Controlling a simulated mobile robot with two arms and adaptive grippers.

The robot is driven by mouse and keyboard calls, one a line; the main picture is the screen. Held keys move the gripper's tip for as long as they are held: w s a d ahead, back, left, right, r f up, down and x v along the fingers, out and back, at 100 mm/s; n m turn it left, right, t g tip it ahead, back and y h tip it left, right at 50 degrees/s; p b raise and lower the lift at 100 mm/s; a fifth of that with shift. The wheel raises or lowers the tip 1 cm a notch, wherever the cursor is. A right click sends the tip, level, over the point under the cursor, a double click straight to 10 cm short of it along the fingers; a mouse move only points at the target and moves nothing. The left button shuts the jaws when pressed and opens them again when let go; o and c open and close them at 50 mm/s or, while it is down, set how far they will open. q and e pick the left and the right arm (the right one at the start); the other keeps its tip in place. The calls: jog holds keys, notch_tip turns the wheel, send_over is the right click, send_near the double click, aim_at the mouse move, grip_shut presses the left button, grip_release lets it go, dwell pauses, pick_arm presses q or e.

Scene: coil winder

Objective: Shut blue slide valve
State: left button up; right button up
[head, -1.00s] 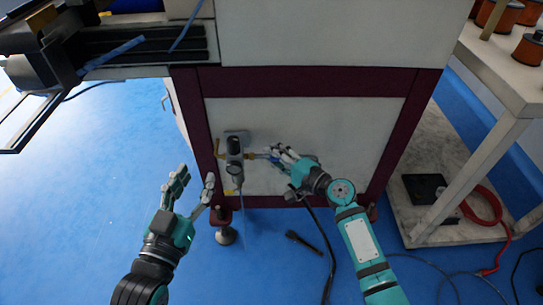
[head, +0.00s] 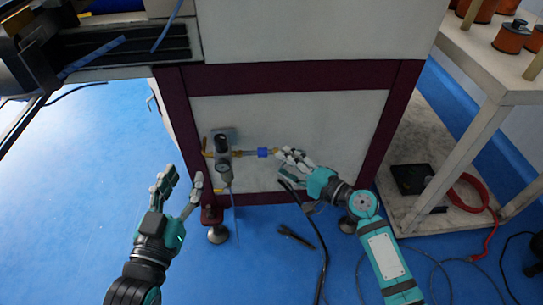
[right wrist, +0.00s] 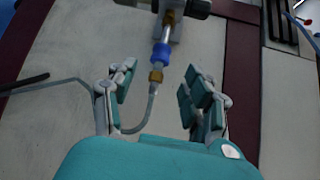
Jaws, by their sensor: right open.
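The blue slide valve (head: 263,153) is a small blue sleeve on the air line to the right of the grey regulator (head: 223,158), on the machine's lower panel. It also shows in the right wrist view (right wrist: 162,53), with brass fittings beyond and below it. My right gripper (head: 287,164) is open just to the right of the valve, apart from it. In the right wrist view its fingers (right wrist: 158,92) stand either side of the hose below the valve, touching nothing. My left gripper (head: 180,190) is open and empty, in front of the machine's left leg.
A maroon frame (head: 290,77) borders the white panel (head: 310,110). A dark cable and a black tool (head: 295,237) lie near the floor below. A shelf (head: 470,130) with copper coils stands at right. Blue floor (head: 90,190) is clear at left.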

jog(key=shift+v, duration=2)
